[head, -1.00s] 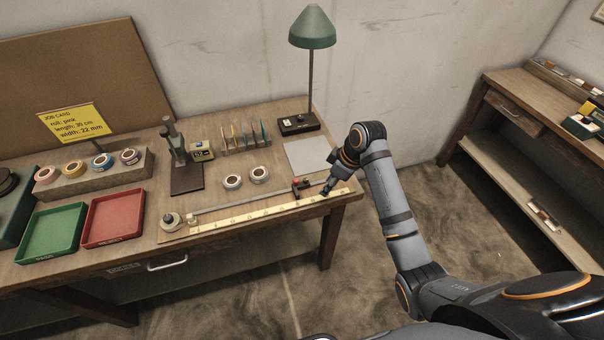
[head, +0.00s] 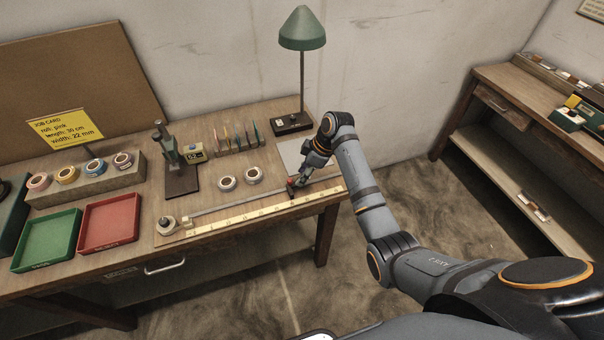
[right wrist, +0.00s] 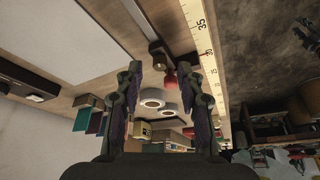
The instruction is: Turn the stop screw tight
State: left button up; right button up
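The red stop screw (head: 290,182) sits at the right part of the metal rail (head: 240,198), partly hidden by my right gripper (head: 297,181). In the right wrist view the red screw (right wrist: 170,79) shows between the two fingers of my right gripper (right wrist: 163,66). The fingers are apart, with visible space between them and the screw, so the gripper is open. The pale ruler (head: 255,212) runs along the table's front edge beside the rail; its 30 and 35 marks show in the wrist view (right wrist: 207,62). My left gripper is out of view.
White tape rolls (head: 253,174) lie behind the rail. A dark stand (head: 181,181), a small display box (head: 194,152) and a green lamp (head: 302,30) stand further back. A green tray (head: 48,240) and a red tray (head: 109,223) are at left. A yellow job card (head: 65,127) stands behind.

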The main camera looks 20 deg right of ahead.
jog(key=shift+w+a+f, duration=0.1)
jog(key=shift+a+f, duration=0.05)
jog(key=shift+f, duration=0.35)
jog(key=shift+c, duration=0.4)
grip_shut()
